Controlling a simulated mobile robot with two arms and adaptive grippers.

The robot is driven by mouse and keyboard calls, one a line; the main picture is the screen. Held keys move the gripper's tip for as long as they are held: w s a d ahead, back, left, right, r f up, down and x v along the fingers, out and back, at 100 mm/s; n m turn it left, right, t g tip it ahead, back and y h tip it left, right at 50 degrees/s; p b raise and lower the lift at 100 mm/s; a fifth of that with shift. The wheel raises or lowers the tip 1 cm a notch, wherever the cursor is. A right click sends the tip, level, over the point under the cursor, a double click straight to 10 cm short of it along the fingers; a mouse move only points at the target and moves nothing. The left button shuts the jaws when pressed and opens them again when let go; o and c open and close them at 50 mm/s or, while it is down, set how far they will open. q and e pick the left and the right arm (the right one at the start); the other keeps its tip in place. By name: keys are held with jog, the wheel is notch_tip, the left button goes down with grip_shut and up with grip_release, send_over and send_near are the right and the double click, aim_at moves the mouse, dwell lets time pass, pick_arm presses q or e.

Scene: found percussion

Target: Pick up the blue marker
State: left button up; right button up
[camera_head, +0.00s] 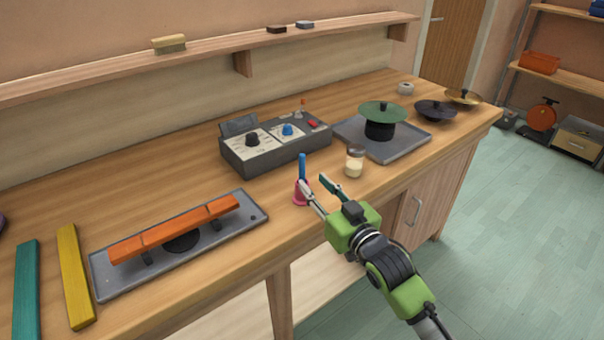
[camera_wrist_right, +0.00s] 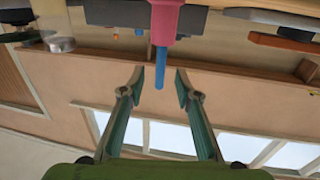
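The blue marker (camera_head: 302,164) stands upright in a small pink holder (camera_head: 299,196) near the front edge of the workbench. My right gripper (camera_head: 313,182) is open and empty, its fingers pointing at the marker and holder. One fingertip overlaps the holder in the head view. In the right wrist view, which looks upside down, the marker (camera_wrist_right: 159,72) shows between the two spread fingertips of the right gripper (camera_wrist_right: 160,80), and the pink holder (camera_wrist_right: 165,18) is above. No finger visibly grips the marker; its exact depth between them is unclear. My left gripper is not in view.
A glass jar (camera_head: 354,162) stands right of the holder. A grey control box (camera_head: 275,150) is behind it. An orange bar instrument (camera_head: 175,229) on a grey tray lies to the left. A tray with a green disc (camera_head: 383,112) is farther right.

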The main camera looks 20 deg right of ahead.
aim_at(304, 172)
jog(key=shift+w+a+r+p, duration=0.1)
jog(key=shift+w+a+p, duration=0.15)
jog(key=shift+w, duration=0.9)
jog(key=shift+w+a+f+p, duration=0.15)
jog(key=shift+w+a, duration=0.1)
jog(key=shift+w, duration=0.95)
jog(key=shift+w+a+r+p, duration=0.15)
jog(key=shift+w+a+p, duration=0.1)
jog(key=shift+w, duration=0.9)
grip_shut()
